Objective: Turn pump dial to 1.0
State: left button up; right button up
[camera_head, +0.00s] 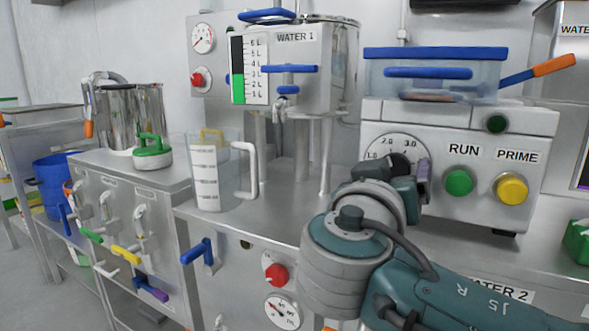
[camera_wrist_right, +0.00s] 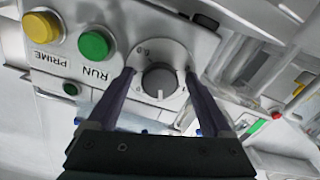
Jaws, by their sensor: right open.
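The pump (camera_head: 460,130) has a white dial face (camera_head: 385,143) marked 1.0, 2.0 and 3.0, with a dark round knob at its centre. My right gripper (camera_head: 404,174) is at the dial and covers its lower part in the head view. In the right wrist view, the knob (camera_wrist_right: 161,80) sits between the two open purple fingers of my right gripper (camera_wrist_right: 158,74), with a visible gap at each side. A white mark on the knob points to the bottom of that upside-down view. The number it meets is not readable. My left gripper is out of view.
Right of the dial are a green RUN button (camera_head: 459,182) and a yellow PRIME button (camera_head: 511,188). A clear blue-lidded box (camera_head: 432,75) sits on the pump. A measuring jug (camera_head: 215,175) and the WATER 1 tank (camera_head: 335,70) stand to the left.

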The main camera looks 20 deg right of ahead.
grip_shut()
dwell(0.7)
